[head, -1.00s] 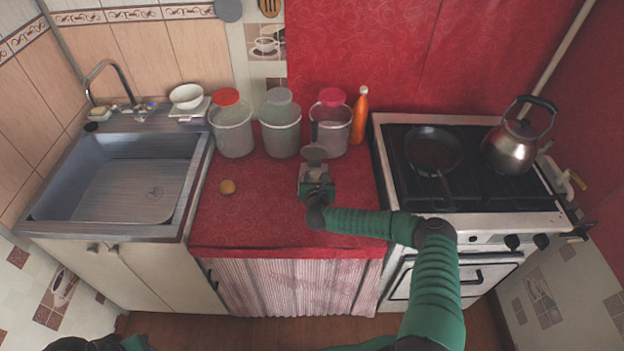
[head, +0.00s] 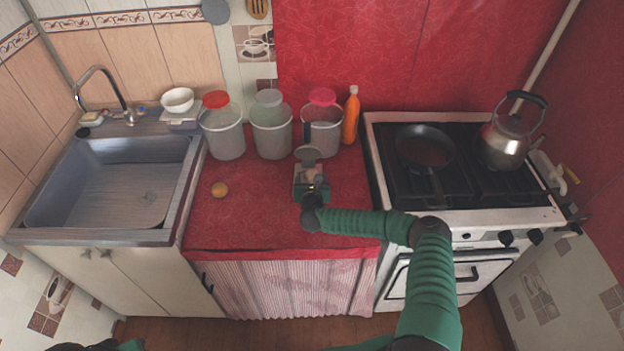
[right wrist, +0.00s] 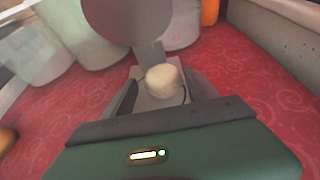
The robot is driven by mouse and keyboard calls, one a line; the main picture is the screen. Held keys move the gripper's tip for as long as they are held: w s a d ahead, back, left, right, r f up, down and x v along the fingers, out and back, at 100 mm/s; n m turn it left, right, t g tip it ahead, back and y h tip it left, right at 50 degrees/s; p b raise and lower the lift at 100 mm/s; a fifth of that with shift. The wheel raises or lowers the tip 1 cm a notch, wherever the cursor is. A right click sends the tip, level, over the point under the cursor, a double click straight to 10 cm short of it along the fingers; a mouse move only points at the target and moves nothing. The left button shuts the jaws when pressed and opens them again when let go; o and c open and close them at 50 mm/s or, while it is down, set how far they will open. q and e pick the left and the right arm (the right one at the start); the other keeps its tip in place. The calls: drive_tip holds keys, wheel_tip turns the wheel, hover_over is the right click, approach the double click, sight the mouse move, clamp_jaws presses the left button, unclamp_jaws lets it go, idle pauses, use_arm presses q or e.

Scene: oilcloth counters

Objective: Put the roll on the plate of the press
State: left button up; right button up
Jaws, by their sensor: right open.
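The press is a small grey device with a round raised lid (head: 308,153), on the red counter in the head view. In the right wrist view its lid (right wrist: 125,18) stands up behind a pale, rounded roll (right wrist: 165,82), which sits on the light plate (right wrist: 142,102) of the press. My right gripper (head: 313,188) is at the press. Its open fingers stand on either side of the pale roll, with gaps visible. A second, browner round piece (head: 219,189) lies on the counter to the left. My left gripper is not in view.
Jars with red, grey and pink lids (head: 223,130) and an orange bottle (head: 351,115) stand behind the press. The sink (head: 110,190) is at left, the stove with pan (head: 425,147) and kettle (head: 505,140) at right. The counter's front left is clear.

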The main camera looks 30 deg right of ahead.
drive_tip(key=shift+s+a+f+p, duration=0.1)
drive_tip(key=shift+s+a+p, duration=0.05)
drive_tip(key=shift+p, duration=0.3)
drive_tip(key=shift+s+a, duration=0.1)
drive_tip(key=v, duration=1.1)
drive_tip(key=shift+r, duration=0.45)
